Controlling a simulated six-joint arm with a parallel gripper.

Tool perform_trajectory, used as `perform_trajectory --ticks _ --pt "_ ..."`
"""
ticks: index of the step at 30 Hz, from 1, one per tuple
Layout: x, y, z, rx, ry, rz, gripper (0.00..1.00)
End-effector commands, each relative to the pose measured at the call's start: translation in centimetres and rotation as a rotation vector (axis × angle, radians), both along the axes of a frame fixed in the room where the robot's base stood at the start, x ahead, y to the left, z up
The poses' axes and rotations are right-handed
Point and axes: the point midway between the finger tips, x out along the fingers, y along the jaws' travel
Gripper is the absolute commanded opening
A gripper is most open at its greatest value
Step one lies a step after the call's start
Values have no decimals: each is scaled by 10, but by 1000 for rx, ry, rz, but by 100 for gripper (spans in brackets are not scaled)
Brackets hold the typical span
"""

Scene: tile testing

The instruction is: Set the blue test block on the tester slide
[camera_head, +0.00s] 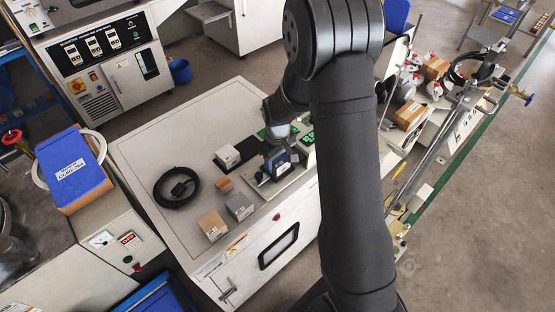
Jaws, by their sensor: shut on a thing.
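The blue test block (277,165) is small in the picture, upright over the light-grey tester (291,182) on the white bench top. My gripper (276,150) comes down from above and is shut on the block. The fingers are small and partly hidden by my arm, so their exact hold is hard to see. The block is at or just above the tester slide (262,178); I cannot tell whether it touches.
Around the tester stand a white block (227,156), a small brown block (224,184), a grey block (239,206) and a tan box (212,225). A black cable coil (177,187) lies to the left. The bench's upper left is clear.

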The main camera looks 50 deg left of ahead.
Motion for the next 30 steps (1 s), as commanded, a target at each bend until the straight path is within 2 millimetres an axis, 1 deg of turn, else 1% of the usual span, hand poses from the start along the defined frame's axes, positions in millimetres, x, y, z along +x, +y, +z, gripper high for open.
perform_trajectory --ticks 19,20,21,23,24,29,30 --pt "0 0 -4 0 0 0 20" --pt "0 0 -4 0 0 0 56" --pt "0 0 -4 0 0 0 64" --pt "0 0 -4 0 0 0 76" --pt "0 0 -4 0 0 0 80" --pt "0 0 -4 0 0 0 80" --pt "0 0 -4 -1 0 0 82"
